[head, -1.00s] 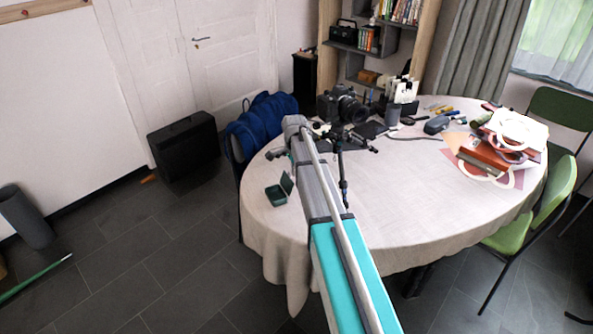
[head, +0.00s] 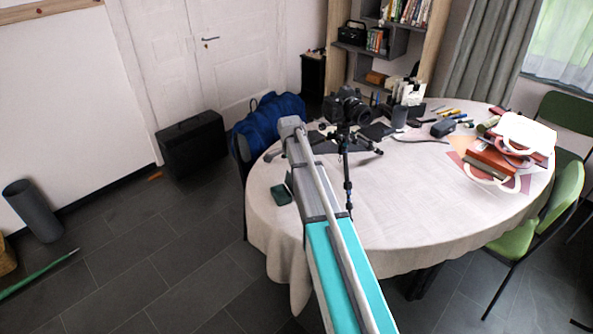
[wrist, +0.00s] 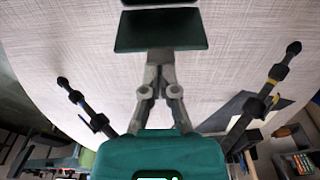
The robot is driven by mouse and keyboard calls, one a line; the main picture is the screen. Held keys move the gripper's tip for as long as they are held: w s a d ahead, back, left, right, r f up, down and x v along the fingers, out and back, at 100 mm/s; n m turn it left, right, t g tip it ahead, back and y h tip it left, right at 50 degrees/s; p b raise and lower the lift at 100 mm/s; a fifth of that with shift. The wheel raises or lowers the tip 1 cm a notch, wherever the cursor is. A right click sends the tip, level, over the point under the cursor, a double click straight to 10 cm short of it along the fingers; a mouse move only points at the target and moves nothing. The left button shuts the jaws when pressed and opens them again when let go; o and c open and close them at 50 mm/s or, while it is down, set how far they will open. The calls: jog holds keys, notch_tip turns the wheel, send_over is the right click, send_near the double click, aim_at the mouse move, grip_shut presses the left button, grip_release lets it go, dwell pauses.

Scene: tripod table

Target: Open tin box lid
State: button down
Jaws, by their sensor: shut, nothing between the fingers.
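The small dark green tin box (head: 281,195) is on the tablecloth near the table's left edge, just left of my arm. It looks like a mostly flat, solid shape; I cannot tell clearly how its lid stands. In the wrist view a smooth dark green panel of the tin (wrist: 160,30) lies at the top centre, with a dark strip above it. My gripper (wrist: 160,58) is shut and empty, its fingertips at the panel's near edge; I cannot tell whether they touch. In the head view my gripper is hidden by the arm.
A camera (head: 345,106) on a tripod stands on the round table (head: 420,200), close to my arm. Books and bags (head: 495,160) are at the right, pens and a pouch (head: 443,128) behind. The front middle of the table is bare.

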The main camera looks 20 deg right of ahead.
jog(key=shift+d+f, duration=0.1)
jog(key=shift+d, duration=0.3)
jog(key=shift+d+f+b, duration=0.3)
jog(key=shift+d+b, duration=0.15)
jog(key=shift+d, duration=0.15)
dwell(0.5)
jog(key=d, duration=0.1)
jog(key=d+f+b, duration=0.1)
jog(key=d, duration=0.1)
jog(key=shift+w+d+f+b, duration=0.25)
jog(key=shift+f+b, duration=0.05)
jog(key=shift+b, duration=0.05)
notch_tip(320, 180, up, 10)
jog(key=p, duration=1)
jog(key=shift+r, duration=0.15)
jog(key=shift+s, duration=0.15)
